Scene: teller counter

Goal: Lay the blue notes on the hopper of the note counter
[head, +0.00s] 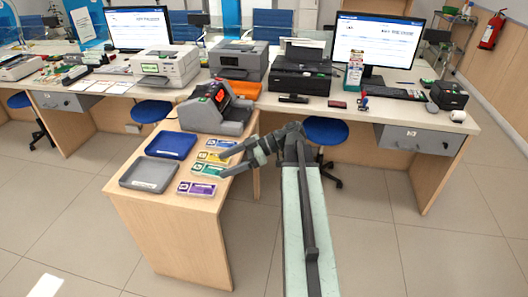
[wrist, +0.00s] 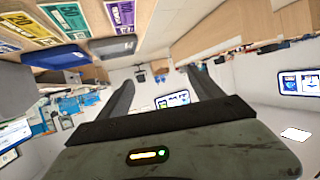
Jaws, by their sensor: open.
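The blue notes (head: 219,144) lie flat on the light wooden side table (head: 165,217), in front of the note counter. In the wrist view my gripper's two fingers (wrist: 160,80) stand apart, and the table with the notes shows at the upper left.
Yellow notes (head: 211,156), green notes (head: 206,169) and purple notes (head: 197,189) lie in a row nearer the front. A blue tray (head: 171,145) and a grey tray (head: 148,175) lie to their left. Printers and monitors stand on the long desk behind.

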